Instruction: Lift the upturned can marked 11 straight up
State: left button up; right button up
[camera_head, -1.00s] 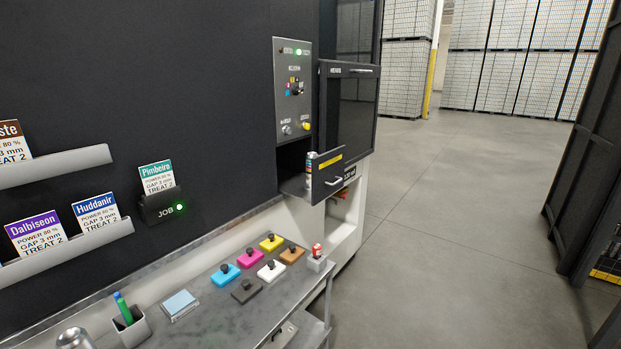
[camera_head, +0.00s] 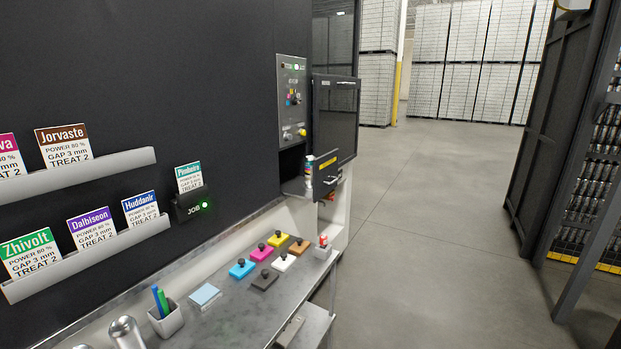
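No can with a readable 11 shows. Rows of metal cans (camera_head: 598,160) stand in the dark rack at the right, too small to read any marks. A small can with a coloured print (camera_head: 309,166) stands in the open drawer (camera_head: 326,182) of the machine. Neither of my grippers is in view. Two rounded silver shapes (camera_head: 126,332) show at the bottom left edge; I cannot tell what they are.
A grey bench (camera_head: 228,298) along the machine carries coloured blocks with black knobs (camera_head: 261,252), a pen cup (camera_head: 166,318) and a light-blue pad (camera_head: 205,294). A dark rack frame (camera_head: 560,130) stands at right. The floor (camera_head: 430,230) between is clear.

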aim_at(309, 160)
jog(key=i+l+u, duration=0.1)
jog(key=l, duration=0.3)
jog(key=i+l+u, duration=0.15)
jog(key=i+l, duration=0.15)
jog(key=i+l+u, duration=0.1)
jog(key=l, duration=0.4)
jog(key=i+l+u, duration=0.1)
jog(key=i+l, duration=0.15)
jog(key=l, duration=0.2)
jog(key=i+l+u, duration=0.15)
jog(key=l, duration=0.3)
jog(key=i+l+u, duration=0.1)
jog(key=l, duration=0.35)
jog(key=i+l+u, duration=0.15)
jog(key=l, duration=0.3)
jog(key=l+u, duration=0.1)
jog(key=l, duration=0.4)
jog(key=i, duration=0.05)
